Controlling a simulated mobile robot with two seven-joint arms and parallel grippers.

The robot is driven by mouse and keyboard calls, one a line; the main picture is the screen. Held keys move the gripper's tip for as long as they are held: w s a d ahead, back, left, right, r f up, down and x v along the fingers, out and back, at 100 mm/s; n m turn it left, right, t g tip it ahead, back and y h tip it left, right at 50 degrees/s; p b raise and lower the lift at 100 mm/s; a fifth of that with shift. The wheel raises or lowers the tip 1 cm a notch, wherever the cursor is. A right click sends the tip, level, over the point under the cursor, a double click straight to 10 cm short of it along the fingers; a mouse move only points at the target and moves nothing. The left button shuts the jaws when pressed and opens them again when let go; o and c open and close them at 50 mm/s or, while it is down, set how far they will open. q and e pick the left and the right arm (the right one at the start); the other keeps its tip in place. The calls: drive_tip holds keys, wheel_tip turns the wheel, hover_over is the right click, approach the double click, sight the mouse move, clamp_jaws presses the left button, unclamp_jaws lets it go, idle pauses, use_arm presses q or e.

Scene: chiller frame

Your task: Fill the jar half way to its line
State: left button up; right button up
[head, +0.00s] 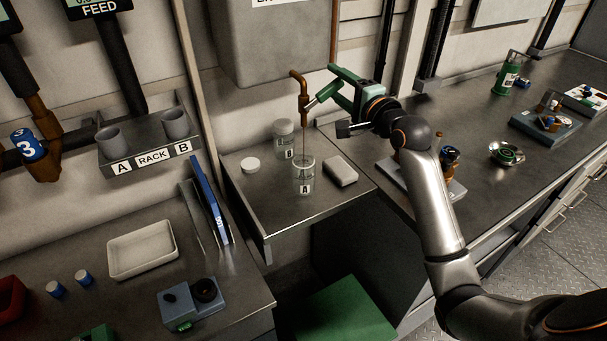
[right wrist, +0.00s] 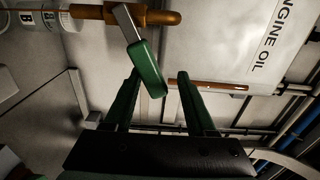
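Open glass jar A (head: 303,176) stands upright on the metal shelf under the brown tap (head: 303,100). A thin dark stream (head: 304,140) runs from the tap's spout into the jar; its level and line are too small to read. The tap's lever has a green grip (right wrist: 149,72), seen in the right wrist view just ahead of the tap (right wrist: 155,17). My right gripper (head: 338,84) is at the lever, its green fingers apart with the grip between their tips (right wrist: 158,76); I see no firm clasp. My left gripper is out of view.
Jar B (head: 284,138) stands behind jar A, with a white lid (head: 250,165) to the left and a pale block (head: 341,171) to the right. The engine oil tank (head: 270,45) hangs above. A white tray (head: 142,249) lies on the left bench.

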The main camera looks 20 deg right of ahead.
wheel_tip(320, 180, down, 5)
drive_tip(key=b, duration=0.2)
drive_tip(key=shift+r+b, duration=0.1)
drive_tip(key=shift+b, duration=0.2)
drive_tip(key=shift+r, duration=0.1)
idle(0.8)
drive_tip(key=shift+r+p, duration=1.35)
drive_tip(key=shift+p, duration=0.05)
drive_tip(key=shift+r, duration=1.05)
wheel_tip(320, 180, down, 5)
drive_tip(key=b, duration=0.3)
drive_tip(key=shift+r, duration=0.1)
